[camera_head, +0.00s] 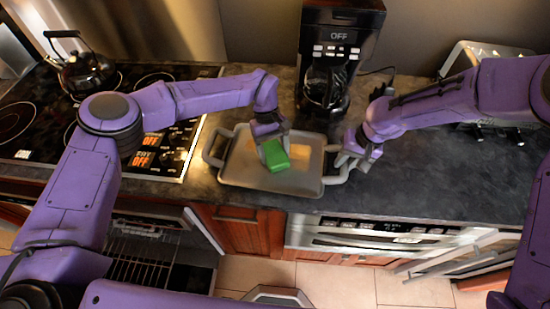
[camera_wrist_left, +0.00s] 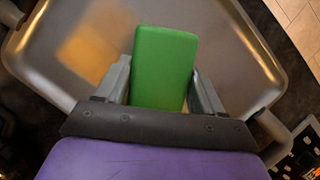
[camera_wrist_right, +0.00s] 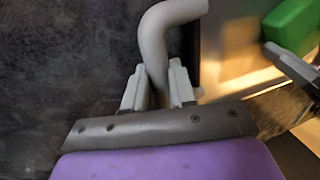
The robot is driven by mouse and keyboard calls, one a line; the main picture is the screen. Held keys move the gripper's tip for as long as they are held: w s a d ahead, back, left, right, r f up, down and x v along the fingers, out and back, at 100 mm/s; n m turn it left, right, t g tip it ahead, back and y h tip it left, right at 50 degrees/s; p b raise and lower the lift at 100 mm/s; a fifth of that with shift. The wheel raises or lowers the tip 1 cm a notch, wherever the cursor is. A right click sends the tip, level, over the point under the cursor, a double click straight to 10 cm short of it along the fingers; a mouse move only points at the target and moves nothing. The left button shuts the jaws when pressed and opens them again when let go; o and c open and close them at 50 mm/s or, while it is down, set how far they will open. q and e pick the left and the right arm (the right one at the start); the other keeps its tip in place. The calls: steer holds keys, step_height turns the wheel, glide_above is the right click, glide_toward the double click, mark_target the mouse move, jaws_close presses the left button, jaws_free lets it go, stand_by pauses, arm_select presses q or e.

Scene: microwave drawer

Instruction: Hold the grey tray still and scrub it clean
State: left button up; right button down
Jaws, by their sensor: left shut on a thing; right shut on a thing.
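The grey tray (camera_head: 238,172) lies on the dark counter, with a handle at each short side. Yellowish-orange patches show on its floor, one of them in the left wrist view (camera_wrist_left: 88,50). My left gripper (camera_head: 268,138) is shut on a green sponge (camera_head: 275,156) over the middle of the tray. The sponge also shows between its fingers in the left wrist view (camera_wrist_left: 162,70). I cannot tell whether the sponge presses on the tray. My right gripper (camera_head: 351,162) is shut on the tray's right handle (camera_wrist_right: 155,45), whose curved bar passes between the fingers.
A coffee maker (camera_head: 340,50) stands behind the tray. A stove (camera_head: 160,150) with a kettle (camera_head: 82,70) is at the left. A toaster (camera_head: 480,55) is at the back right. The counter (camera_head: 440,180) right of the tray is clear.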

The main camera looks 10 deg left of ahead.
mark_target(295, 165)
arm_select(q)
steer(key=shift+s+d+f, duration=0.1)
steer(key=shift+s+d, duration=0.05)
steer(key=shift+d, duration=0.55)
steer(key=shift+s+d+f, duration=0.1)
steer(key=shift+d, duration=0.6)
steer(key=shift+d+r, duration=0.2)
steer(key=shift+d, duration=1.35)
